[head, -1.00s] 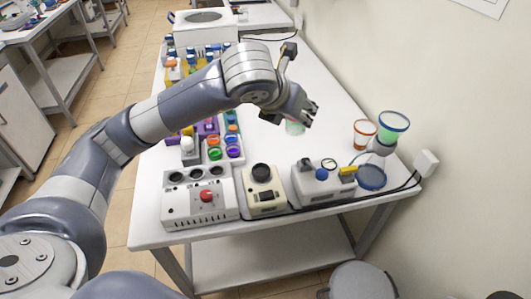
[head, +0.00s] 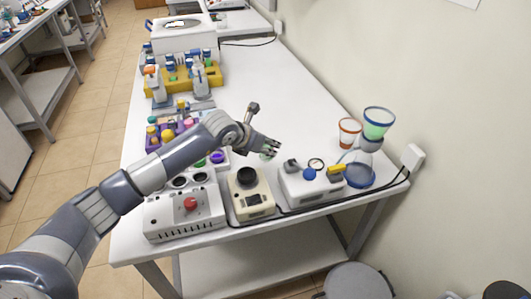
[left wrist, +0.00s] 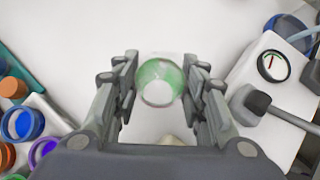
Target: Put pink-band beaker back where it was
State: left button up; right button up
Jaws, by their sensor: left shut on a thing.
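My left gripper (head: 272,147) is shut on a small clear beaker (head: 267,155) with green in it. The beaker is mostly hidden by the fingers in the head view, behind the row of instruments on the white table (head: 285,90). In the left wrist view the beaker (left wrist: 160,82) sits between the two fingers (left wrist: 160,88), over bare white tabletop. I cannot make out a pink band on it, nor whether its base touches the table. My right gripper is not in view.
A grey instrument with a gauge (head: 312,185) and a cream one with a black top (head: 250,190) stand in front. Racks of coloured containers stand left. The table's back middle is clear.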

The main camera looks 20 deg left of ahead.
pick_arm(q)
notch_tip(320, 180, down, 3)
jog(key=shift+f+p, duration=0.2)
jog(key=shift+p, duration=0.2)
jog(key=shift+f, duration=0.2)
jog(key=shift+f+b, duration=0.2)
jog(key=shift+b, duration=0.1)
jog(key=o, duration=1.1)
jog(key=shift+r, duration=0.15)
